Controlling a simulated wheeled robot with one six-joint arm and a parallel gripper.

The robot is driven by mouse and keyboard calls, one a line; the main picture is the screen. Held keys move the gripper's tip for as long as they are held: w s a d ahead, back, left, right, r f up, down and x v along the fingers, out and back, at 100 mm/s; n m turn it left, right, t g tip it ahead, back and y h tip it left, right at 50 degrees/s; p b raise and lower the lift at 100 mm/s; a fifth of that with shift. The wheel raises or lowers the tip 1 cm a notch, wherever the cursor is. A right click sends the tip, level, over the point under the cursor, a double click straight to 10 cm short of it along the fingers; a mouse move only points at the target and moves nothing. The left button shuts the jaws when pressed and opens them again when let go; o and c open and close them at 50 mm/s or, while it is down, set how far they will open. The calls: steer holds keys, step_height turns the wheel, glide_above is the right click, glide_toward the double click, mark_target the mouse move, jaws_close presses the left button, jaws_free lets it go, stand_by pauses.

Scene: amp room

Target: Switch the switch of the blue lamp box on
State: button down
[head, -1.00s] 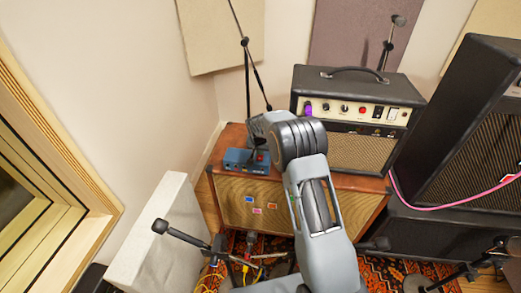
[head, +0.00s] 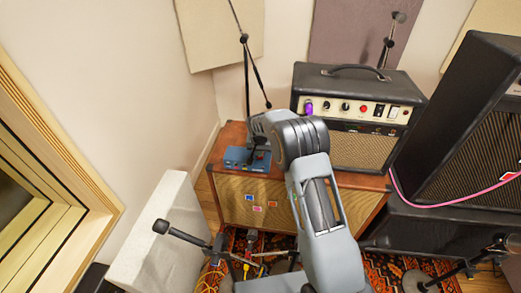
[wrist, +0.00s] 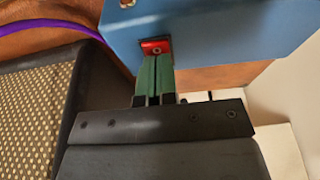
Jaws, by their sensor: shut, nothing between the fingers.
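The blue lamp box (head: 237,157) sits on top of the brown speaker cabinet, left of the black amplifier. In the wrist view the blue lamp box (wrist: 225,30) fills the upper right. A red switch (wrist: 157,46) with a small round mark shows on its near face. My gripper (wrist: 155,65) is shut and empty. Its green fingertips are right at the lower edge of the red switch; I cannot tell whether they touch it. In the head view my arm and wrist hide part of the box, and the fingertips are not clear. The switch position cannot be made out.
The black amplifier (head: 355,120) stands on the brown cabinet (head: 345,181) right of my arm. A microphone stand (head: 248,75) rises behind the box. A purple cable (wrist: 60,28) curves at upper left in the wrist view. A white panel (head: 160,235) stands in front at left.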

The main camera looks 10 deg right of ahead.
steer(key=shift+r, duration=0.1)
steer(key=shift+r, duration=0.2)
steer(key=p+v, duration=0.1)
steer(key=v, duration=1.2)
steer(key=shift+s+p, duration=0.3)
steer(key=shift+s, duration=0.15)
steer(key=shift+r, duration=0.2)
